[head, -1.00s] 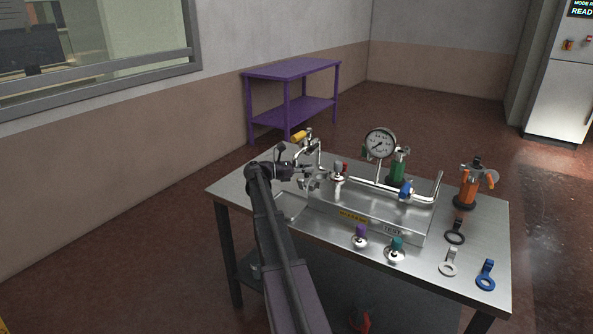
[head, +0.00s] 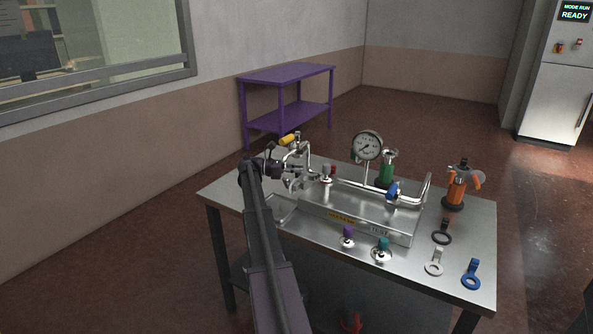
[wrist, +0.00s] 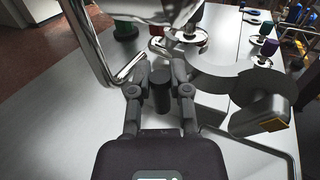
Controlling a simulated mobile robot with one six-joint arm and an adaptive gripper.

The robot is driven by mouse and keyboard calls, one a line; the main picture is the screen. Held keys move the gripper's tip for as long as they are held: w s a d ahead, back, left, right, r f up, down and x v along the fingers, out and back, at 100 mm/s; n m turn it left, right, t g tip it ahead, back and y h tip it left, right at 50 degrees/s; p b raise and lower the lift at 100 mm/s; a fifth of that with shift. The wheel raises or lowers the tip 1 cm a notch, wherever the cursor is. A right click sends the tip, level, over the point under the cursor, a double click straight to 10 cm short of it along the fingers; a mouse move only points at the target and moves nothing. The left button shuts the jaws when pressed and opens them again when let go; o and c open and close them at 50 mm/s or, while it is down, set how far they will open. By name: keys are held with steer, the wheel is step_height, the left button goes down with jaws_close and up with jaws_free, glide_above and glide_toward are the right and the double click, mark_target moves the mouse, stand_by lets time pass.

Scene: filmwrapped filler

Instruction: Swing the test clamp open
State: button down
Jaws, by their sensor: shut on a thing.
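My gripper (head: 282,170) is at the left end of the metal pipe rig on the table. In the wrist view my gripper (wrist: 159,90) has its two fingers closed around a short dark cylindrical grip (wrist: 160,100). A curved grey C-shaped piece (wrist: 218,76), which looks like part of the test clamp, lies just to the right of the grip. Whether the two are joined is hard to see. A dark block with a yellow mark (wrist: 262,115) sits at its right end. In the head view the clamp is small and partly hidden by my gripper, so its opening cannot be told.
A shiny pipe (wrist: 92,45) stands close to my fingers. The rig also carries a pressure gauge (head: 367,146), a yellow-handled valve (head: 288,140) and a blue-handled valve (head: 392,190). The table's front left is bare.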

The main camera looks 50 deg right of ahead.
steer(key=shift+w+d, duration=0.1)
steer(key=shift+w, duration=0.1)
steer(key=c, duration=0.8)
jaws_free()
steer(key=shift+c, duration=0.2)
steer(key=shift+s, duration=0.15)
steer(key=v, duration=1.2)
